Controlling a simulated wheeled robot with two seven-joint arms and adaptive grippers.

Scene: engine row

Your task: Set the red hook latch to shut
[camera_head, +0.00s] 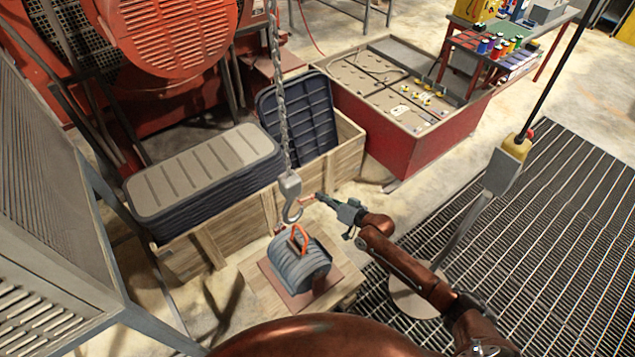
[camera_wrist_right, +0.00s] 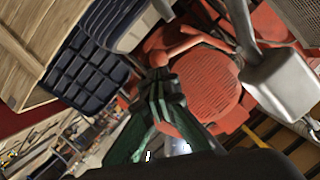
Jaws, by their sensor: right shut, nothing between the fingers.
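A grey crane hook (camera_head: 291,188) hangs from a chain above a finned grey motor block. The red latch (camera_head: 308,201) shows as a small red bar sticking out from the hook's right side toward my right gripper. My right gripper (camera_head: 320,197) is shut and empty, its tips close to the latch's outer end; I cannot tell whether they touch. In the right wrist view, the shut green fingers (camera_wrist_right: 160,80) are just below the red latch (camera_wrist_right: 182,47), with the grey hook body (camera_wrist_right: 285,85) at right. My left gripper is not in view.
The motor block (camera_head: 299,262) has an orange lifting loop (camera_head: 299,238) and sits on a wooden stand. A wooden crate (camera_head: 235,225) with dark ribbed trays stands behind. A red-sided bin (camera_head: 410,140) is farther back. Open grating (camera_head: 560,220) lies at right.

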